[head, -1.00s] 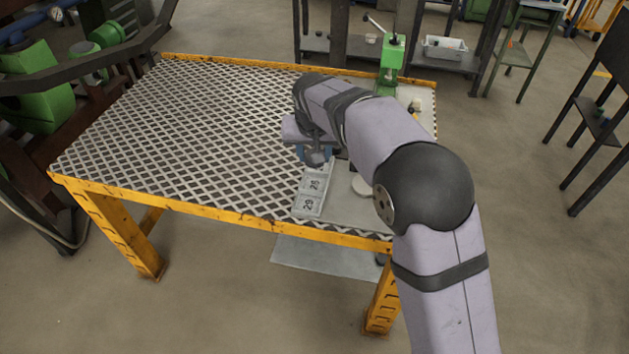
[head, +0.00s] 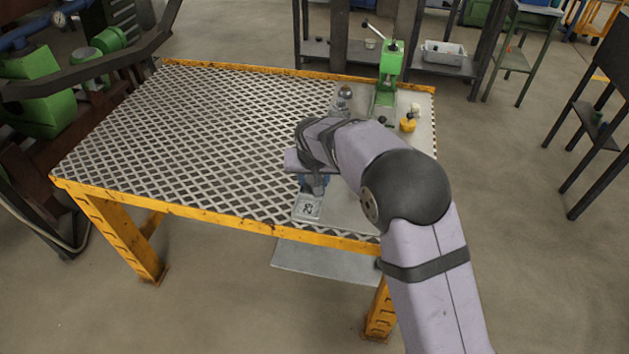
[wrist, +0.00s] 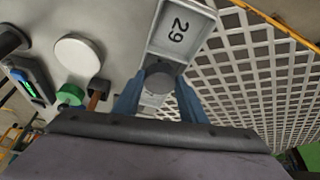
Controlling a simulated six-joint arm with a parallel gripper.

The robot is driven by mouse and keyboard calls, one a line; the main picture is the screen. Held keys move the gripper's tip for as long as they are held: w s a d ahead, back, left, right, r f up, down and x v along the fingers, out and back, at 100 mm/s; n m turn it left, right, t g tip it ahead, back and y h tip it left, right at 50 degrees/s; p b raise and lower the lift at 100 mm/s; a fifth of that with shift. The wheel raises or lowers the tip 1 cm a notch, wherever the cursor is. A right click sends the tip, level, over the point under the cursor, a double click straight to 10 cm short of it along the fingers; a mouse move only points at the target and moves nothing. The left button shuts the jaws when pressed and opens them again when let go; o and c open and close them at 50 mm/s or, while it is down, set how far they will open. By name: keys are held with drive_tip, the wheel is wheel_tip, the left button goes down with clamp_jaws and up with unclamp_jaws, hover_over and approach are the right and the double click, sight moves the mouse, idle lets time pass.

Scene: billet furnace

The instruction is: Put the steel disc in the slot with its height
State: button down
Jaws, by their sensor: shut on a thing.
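The steel disc (wrist: 160,73) is grey and sits between the blue fingertips of my gripper (wrist: 158,88) in the wrist view. My gripper is shut on it. The grey slotted tray (wrist: 150,42) lies below, with a slot marked 29 showing ahead of the disc; the disc overlaps the near end of that slot in the picture. I cannot tell how high above the tray it is. In the head view my gripper (head: 314,186) is over the tray (head: 297,215), just behind the 29 slot. The other slots are mostly hidden by my gripper, and the disc is not discernible there.
A pale round piece (wrist: 77,55), a green round-topped item (wrist: 70,95) and a gauge with a lit display (wrist: 30,82) lie beside the tray. A green press (head: 388,75) and a yellow item (head: 407,125) stand at the back right. The grating (head: 190,130) is clear.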

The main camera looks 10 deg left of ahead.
drive_tip(key=shift+s+d+f+b, duration=0.15)
drive_tip(key=shift+s+f+b, duration=0.1)
drive_tip(key=shift+f, duration=0.35)
drive_tip(key=shift+s+d+f+b, duration=0.1)
drive_tip(key=shift+s+f+b, duration=0.15)
drive_tip(key=shift+f, duration=0.3)
drive_tip(key=c, duration=1.1)
unclamp_jaws()
drive_tip(key=shift+f, duration=0.1)
drive_tip(key=shift+d, duration=0.1)
drive_tip(key=shift+w+r+p, duration=0.15)
drive_tip(key=shift+r+p, duration=0.2)
drive_tip(key=shift+r, duration=0.4)
drive_tip(key=a+v, duration=0.1)
drive_tip(key=v, duration=1)
drive_tip(key=shift+d+r+b, duration=0.2)
drive_tip(key=shift+r+b, duration=0.1)
drive_tip(key=shift+r, duration=0.15)
drive_tip(key=shift+w+n, duration=0.2)
drive_tip(key=shift+n, duration=0.1)
